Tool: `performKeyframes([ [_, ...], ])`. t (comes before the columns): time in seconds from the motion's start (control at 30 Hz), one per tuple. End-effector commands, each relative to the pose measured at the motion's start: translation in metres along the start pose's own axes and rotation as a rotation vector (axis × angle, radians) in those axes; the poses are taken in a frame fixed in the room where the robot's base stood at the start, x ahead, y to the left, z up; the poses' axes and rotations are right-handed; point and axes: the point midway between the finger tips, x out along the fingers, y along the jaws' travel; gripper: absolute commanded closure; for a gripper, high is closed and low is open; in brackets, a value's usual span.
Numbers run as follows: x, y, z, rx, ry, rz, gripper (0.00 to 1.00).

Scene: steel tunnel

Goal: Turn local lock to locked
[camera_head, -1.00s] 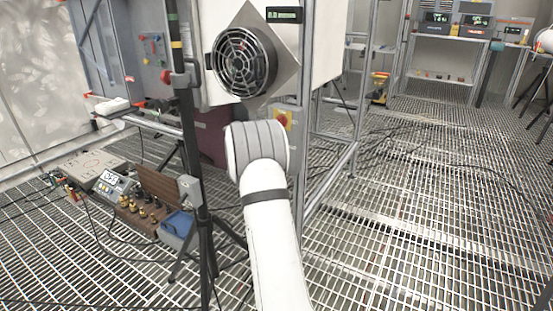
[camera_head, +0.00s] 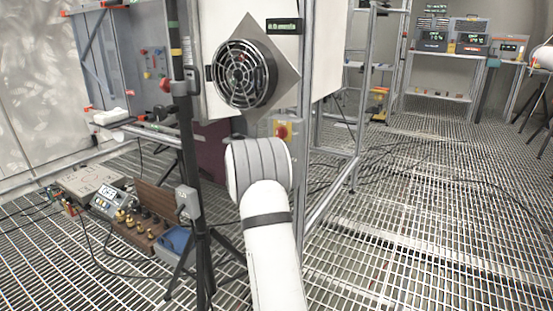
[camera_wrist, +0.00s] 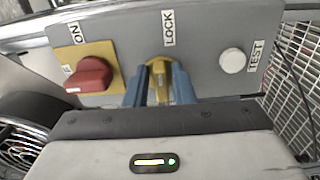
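In the wrist view a grey panel (camera_wrist: 205,57) carries the lock, a yellow knob (camera_wrist: 158,78) under the label LOCK. To its left a red rotary knob (camera_wrist: 88,75) sits on a yellow plate labelled ON. To its right is a round white button (camera_wrist: 232,60) labelled TEST. My gripper (camera_wrist: 160,84) has its two blue fingers on either side of the yellow knob and hides part of it. Whether they press on it I cannot tell. In the head view my arm hides the gripper and most of the panel; the red knob (camera_head: 282,131) shows above it.
A round fan (camera_head: 245,74) and a small display (camera_head: 285,26) are above the panel. A black stand (camera_head: 190,130) rises left of my arm. Boxes and instruments, with a blue container (camera_head: 175,241), lie on the grating at left. The grating at right is mostly clear.

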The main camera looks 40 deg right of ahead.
Motion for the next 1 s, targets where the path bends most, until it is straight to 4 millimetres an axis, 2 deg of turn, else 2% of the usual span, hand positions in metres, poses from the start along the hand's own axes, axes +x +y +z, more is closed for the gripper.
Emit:
performKeyframes([
  [0.13,0.0,-0.001,0.0,-0.001,0.0,-0.001,0.65],
  [0.43,-0.005,0.0,0.0,-0.002,0.0,-0.001,0.65],
  [0.8,-0.063,0.001,-0.002,-0.003,0.002,-0.001,0.65],
  [1.0,-0.078,0.0,-0.001,-0.001,0.0,0.0,0.65],
])
